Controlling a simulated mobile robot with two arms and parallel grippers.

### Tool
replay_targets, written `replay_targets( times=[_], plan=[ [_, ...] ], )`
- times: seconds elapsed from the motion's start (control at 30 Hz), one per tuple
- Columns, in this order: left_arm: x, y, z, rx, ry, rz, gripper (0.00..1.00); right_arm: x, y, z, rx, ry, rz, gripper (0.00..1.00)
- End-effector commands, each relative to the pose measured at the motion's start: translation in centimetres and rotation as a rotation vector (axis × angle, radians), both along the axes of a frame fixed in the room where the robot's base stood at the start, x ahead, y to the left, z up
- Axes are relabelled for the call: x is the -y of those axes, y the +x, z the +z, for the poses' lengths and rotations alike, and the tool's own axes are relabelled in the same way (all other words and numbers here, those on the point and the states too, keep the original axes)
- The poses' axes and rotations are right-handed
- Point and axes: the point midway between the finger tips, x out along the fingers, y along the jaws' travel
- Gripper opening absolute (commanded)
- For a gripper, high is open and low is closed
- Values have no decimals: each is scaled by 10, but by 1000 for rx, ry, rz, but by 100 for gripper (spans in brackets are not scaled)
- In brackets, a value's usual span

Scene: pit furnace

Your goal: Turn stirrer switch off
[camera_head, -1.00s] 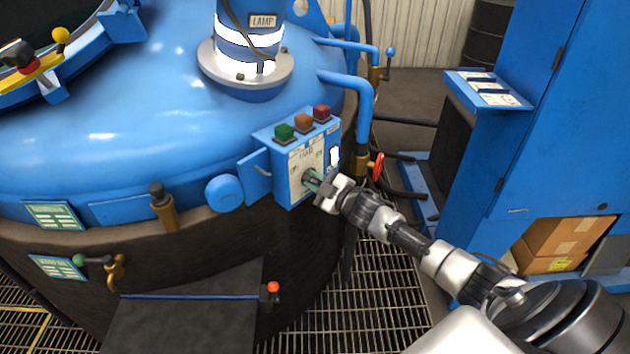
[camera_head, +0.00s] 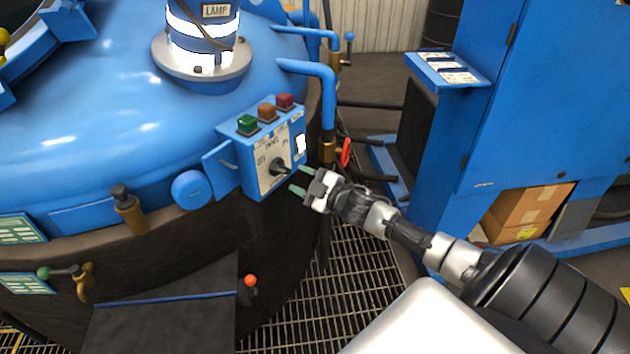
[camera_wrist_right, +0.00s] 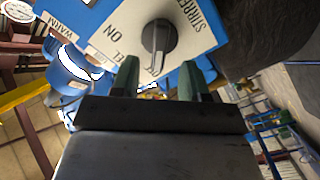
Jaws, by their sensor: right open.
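The stirrer switch is a round black rotary knob (camera_head: 279,167) on the white plate of a blue control box (camera_head: 232,152) on the tank's side. In the right wrist view the knob (camera_wrist_right: 158,42) lies ahead of the fingertips, with STIRRER and ON printed beside it. Its raised grip runs roughly up and down in that view; I cannot tell which label it points at. My right gripper (camera_head: 299,181) is open and empty, its green-tipped fingers just right of the knob and apart from it. The fingers also show in the wrist view (camera_wrist_right: 160,75). My left gripper is out of view.
Green (camera_head: 247,124), orange (camera_head: 267,113) and red (camera_head: 285,101) buttons top the box. A pipe with a red-handled valve (camera_head: 346,152) stands close to its right. A blue cabinet (camera_head: 530,100) is further right. Grating floor (camera_head: 335,270) lies below.

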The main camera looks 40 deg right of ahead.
Motion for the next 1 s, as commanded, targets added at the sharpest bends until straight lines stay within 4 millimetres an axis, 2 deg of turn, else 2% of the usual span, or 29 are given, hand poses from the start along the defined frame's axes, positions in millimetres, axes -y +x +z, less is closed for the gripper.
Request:
replay_targets(
  times=[0.1, 0.33, 1.0],
  plan=[
    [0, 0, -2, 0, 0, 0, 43, 5, -22, -2, -3, -1, 1, 45],
    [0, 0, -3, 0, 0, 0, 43, 11, -43, -1, -2, 1, 0, 45],
    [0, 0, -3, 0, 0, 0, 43, 13, -46, -4, -7, 3, -6, 45]
  ],
)
